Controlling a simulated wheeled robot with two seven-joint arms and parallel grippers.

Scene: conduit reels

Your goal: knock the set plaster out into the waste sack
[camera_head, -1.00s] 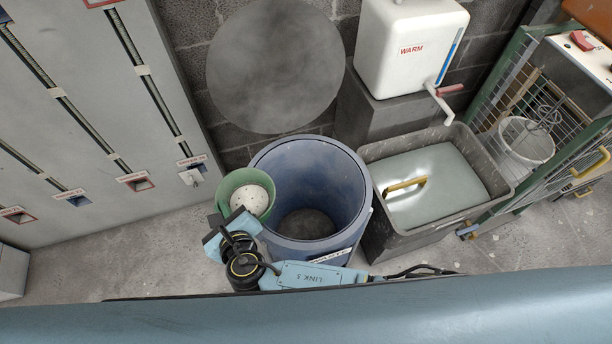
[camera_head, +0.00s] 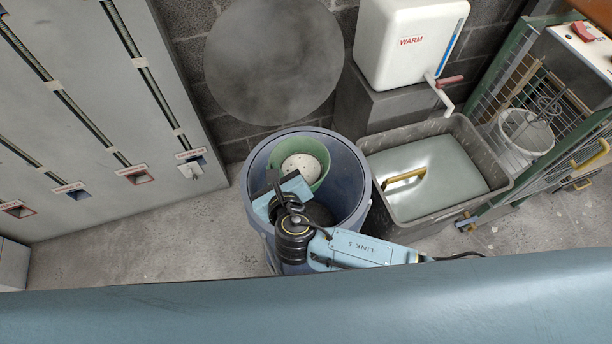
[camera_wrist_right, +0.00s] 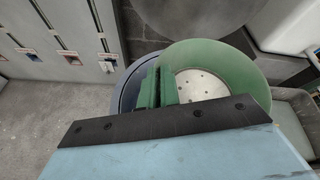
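A green bucket (camera_head: 322,158) is above the open mouth of a large blue round bin (camera_head: 361,195), near its back wall. A pale, speckled round mass (camera_head: 301,167), apparently the set plaster, lies inside the bucket. It also shows in the right wrist view (camera_wrist_right: 199,86). My right gripper (camera_head: 285,187) is at the bucket's near left side and appears shut on its wall or a tab there; the exact contact is partly hidden. The bucket looks roughly upright. No separate sack is clear; the blue bin may be it.
A grey tub (camera_head: 487,213) with pale liquid and a yellow handle (camera_head: 403,177) stands right of the bin. A white warm-water tank (camera_head: 405,45) is behind it. A wire rack (camera_head: 500,95) is at right, a grey panel (camera_head: 85,110) at left. Floor is clear at left.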

